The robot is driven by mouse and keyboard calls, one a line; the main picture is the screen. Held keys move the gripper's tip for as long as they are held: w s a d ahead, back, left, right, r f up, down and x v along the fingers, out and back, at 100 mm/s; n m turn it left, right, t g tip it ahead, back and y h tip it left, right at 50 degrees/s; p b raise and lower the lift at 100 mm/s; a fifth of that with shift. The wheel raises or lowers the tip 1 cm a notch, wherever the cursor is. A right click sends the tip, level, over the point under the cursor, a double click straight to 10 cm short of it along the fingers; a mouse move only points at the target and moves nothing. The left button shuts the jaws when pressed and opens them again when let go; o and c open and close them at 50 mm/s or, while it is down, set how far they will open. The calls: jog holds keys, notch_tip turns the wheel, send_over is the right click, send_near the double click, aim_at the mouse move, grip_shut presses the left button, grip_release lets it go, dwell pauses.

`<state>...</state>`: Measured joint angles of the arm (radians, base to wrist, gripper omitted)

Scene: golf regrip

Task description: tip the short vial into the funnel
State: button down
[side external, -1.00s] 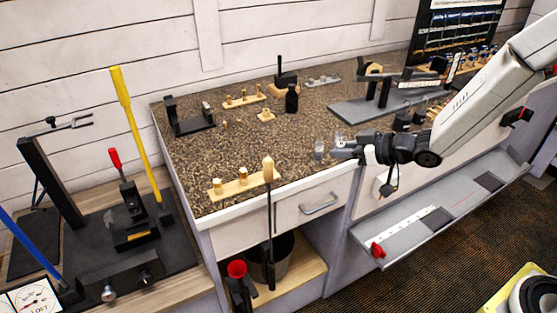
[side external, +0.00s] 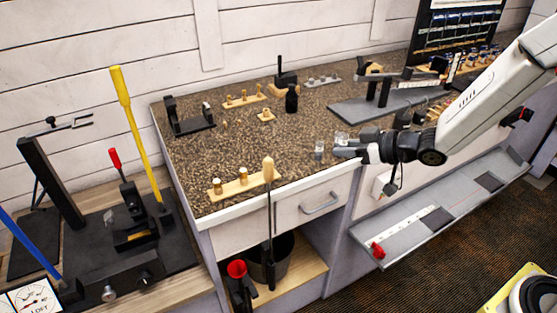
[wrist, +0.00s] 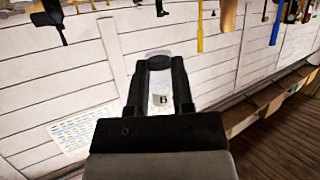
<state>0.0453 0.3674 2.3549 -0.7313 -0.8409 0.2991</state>
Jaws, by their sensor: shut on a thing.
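My gripper (side external: 343,147) is over the right front part of the speckled counter, near its front edge. In the wrist view, its fingers (wrist: 159,88) are shut on a small clear vial with a white label marked "B" (wrist: 160,99). A dark round end shows at the top of the vial. In the side view the held vial (side external: 342,137) is a small pale clear shape at the fingertips. Its contents and exact tilt are too small to tell. Another small clear vessel (side external: 319,150) is just left of the fingertips. I cannot clearly make out a funnel.
A wooden rack (side external: 242,187) with small capped pieces lies at the front left of the counter. A grey plate with a black fixture (side external: 377,106) is behind my gripper. The counter's middle is mostly clear.

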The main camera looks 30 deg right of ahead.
jog(key=r, duration=0.4)
jog(key=shift+w+a+r, duration=0.2)
jog(key=shift+a+r, duration=0.15)
jog(key=shift+r, duration=0.05)
jog(key=shift+m+t+h, duration=0.5)
jog(key=shift+m+h, duration=0.1)
jog(key=shift+m, duration=0.1)
jog(key=w+a+r, duration=0.1)
jog(key=a, duration=0.4)
jog(key=w+a+r, duration=0.1)
jog(key=w+a, duration=0.1)
jog(key=a, duration=0.2)
jog(key=w+a+r, duration=0.1)
jog(key=w+a, duration=0.1)
jog(key=a, duration=0.3)
jog(key=shift+w+a, duration=0.25)
jog(key=shift+a, duration=0.05)
jog(key=s+a+f, duration=0.2)
jog(key=s+a, duration=0.3)
jog(key=a, duration=0.6)
jog(key=s+a+f, duration=0.1)
jog(key=s+a, duration=0.4)
jog(key=a, duration=0.5)
notch_tip(320, 180, down, 29)
jog(key=shift+w+a+m+h, duration=0.15)
jog(key=shift+a+m+h, duration=0.15)
jog(key=shift+h, duration=0.1)
jog(key=shift+w+d, duration=0.1)
jog(key=shift+d, duration=0.1)
